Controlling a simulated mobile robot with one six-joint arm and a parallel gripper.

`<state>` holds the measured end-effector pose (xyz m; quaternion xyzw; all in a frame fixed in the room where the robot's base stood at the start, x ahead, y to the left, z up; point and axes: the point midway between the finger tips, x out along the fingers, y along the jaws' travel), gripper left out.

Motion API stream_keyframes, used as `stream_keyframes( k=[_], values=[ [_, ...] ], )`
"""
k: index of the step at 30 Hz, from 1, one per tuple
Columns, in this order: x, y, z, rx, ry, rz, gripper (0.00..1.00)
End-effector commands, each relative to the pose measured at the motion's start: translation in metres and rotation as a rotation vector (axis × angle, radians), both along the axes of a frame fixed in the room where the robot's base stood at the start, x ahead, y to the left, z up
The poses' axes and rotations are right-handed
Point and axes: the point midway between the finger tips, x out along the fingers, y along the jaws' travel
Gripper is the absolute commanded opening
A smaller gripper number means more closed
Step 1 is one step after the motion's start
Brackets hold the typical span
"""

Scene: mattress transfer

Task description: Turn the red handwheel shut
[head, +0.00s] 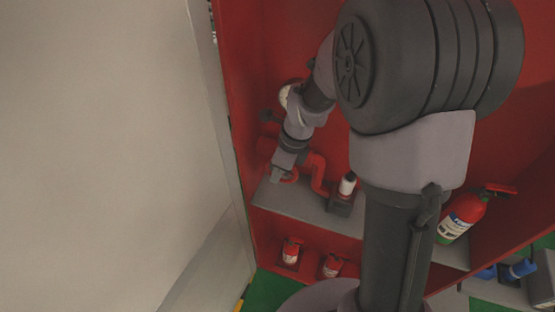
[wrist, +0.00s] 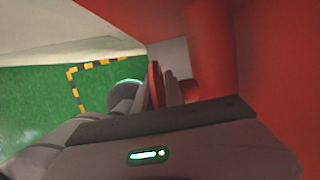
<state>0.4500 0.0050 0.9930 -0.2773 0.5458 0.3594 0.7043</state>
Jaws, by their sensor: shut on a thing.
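The red handwheel (head: 293,177) shows only as a small red curve beside my gripper in the head view; the gripper and wrist hide most of it. In the wrist view its red rim (wrist: 155,84) is seen edge-on as a thin upright strip between the fingers. My gripper (head: 277,175) reaches down to the wheel on the left side of the red cabinet. In the wrist view my gripper (wrist: 150,92) is shut on the rim. How far the wheel is turned cannot be told.
A red pipe (head: 319,174) bends down beside the wheel to a grey shelf (head: 300,207). Small red extinguishers (head: 291,252) sit below. A pale wall (head: 110,150) closes the left.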

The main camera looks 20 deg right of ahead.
Motion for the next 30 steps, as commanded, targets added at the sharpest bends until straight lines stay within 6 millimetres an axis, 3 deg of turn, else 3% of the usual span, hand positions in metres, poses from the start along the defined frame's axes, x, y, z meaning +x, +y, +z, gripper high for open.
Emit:
stream_keyframes(
  k=[1,17,18,21,30],
  values=[
    [-0.001,0.001,0.012,-0.021,0.022,0.003,0.0],
    [0.001,0.0,0.0,-0.103,0.07,-0.001,0.0],
    [0.001,0.0,0.0,-0.103,0.07,-0.001,0.18],
    [0.0,0.0,0.0,-0.103,0.071,-0.001,0.36],
    [0.0,0.0,0.001,-0.103,0.071,-0.001,0.36]
  ],
)
